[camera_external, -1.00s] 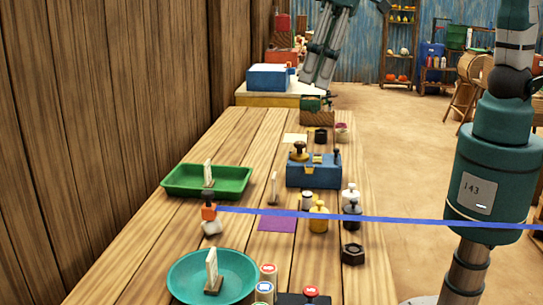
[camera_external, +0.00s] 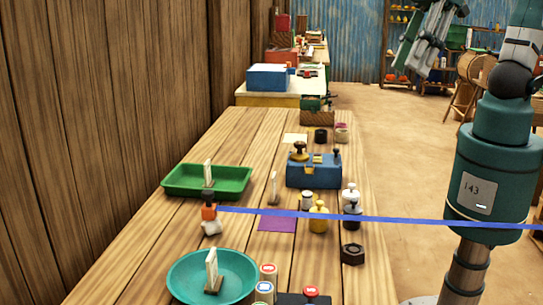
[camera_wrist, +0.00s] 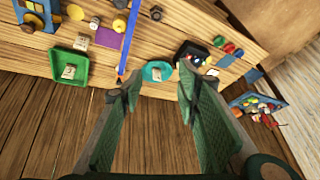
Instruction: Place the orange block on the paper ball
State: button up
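The small orange block (camera_external: 209,213) shows directly above the crumpled white paper ball (camera_external: 211,228) on the wooden table, left of the purple sheet. It appears to rest on the ball, but the contact is too small to be sure. A dark grey piece (camera_external: 208,196) shows at the block's top. My gripper (camera_external: 412,68) is high at the upper right, far from both and beyond the table's right edge. In the wrist view its fingers (camera_wrist: 158,82) are wide apart with nothing between them.
A green tray (camera_external: 178,194) lies behind the block and a teal dish (camera_external: 184,293) in front. A blue box (camera_external: 302,178), yellow weight (camera_external: 318,222) and black nut (camera_external: 352,254) stand to the right. A blue strip (camera_external: 400,219) crosses the view.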

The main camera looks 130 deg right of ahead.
jog(key=s+a+f+n, duration=0.2)
jog(key=s, duration=0.3)
jog(key=s+a+f+n+t, duration=0.1)
jog(key=s+a+f+n, duration=0.1)
jog(key=s, duration=0.4)
jog(key=shift+s+a+t+y, duration=0.2)
jog(key=shift+a+t+y, duration=0.15)
jog(key=shift+a, duration=0.2)
